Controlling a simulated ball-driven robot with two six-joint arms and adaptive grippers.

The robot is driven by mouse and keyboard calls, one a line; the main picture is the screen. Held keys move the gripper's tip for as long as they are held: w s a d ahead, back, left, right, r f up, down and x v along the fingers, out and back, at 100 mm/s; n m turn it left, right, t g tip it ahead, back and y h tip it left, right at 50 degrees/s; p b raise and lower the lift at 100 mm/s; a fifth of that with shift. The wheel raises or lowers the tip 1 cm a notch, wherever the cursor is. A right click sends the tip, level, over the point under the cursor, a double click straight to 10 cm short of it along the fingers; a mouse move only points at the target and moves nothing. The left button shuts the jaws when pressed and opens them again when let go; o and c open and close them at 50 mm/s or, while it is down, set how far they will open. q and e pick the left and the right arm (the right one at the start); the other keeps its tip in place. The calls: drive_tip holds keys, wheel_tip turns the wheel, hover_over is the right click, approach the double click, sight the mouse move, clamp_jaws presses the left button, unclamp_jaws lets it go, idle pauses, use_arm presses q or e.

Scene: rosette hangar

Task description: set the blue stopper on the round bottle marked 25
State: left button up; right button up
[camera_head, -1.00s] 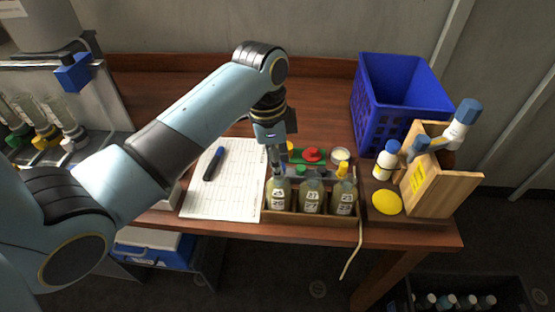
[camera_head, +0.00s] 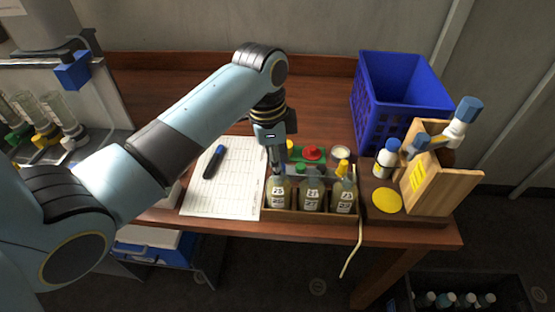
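Three bottles stand in a row in a wooden rack (camera_head: 312,214) at the table's front edge: a left bottle (camera_head: 278,193), a middle bottle (camera_head: 311,196) and a right bottle (camera_head: 344,198). Each has a white label with a number too small to read surely. The right bottle has a yellow stopper (camera_head: 342,167), and a green stopper (camera_head: 300,169) shows at the middle bottle. My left gripper (camera_head: 277,168) points down right at the left bottle's neck. Its fingertips are dark and small, so whether they hold the blue stopper is unclear. My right gripper is not in view.
A white sheet (camera_head: 225,196) with a pen lies left. A blue crate (camera_head: 400,95), a wooden stand (camera_head: 440,180) and a yellow disc (camera_head: 387,201) are right.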

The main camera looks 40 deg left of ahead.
use_arm(q)
drive_tip(key=o, duration=1.5)
drive_tip(key=shift+c, duration=0.2)
drive_tip(key=shift+r, duration=3.8)
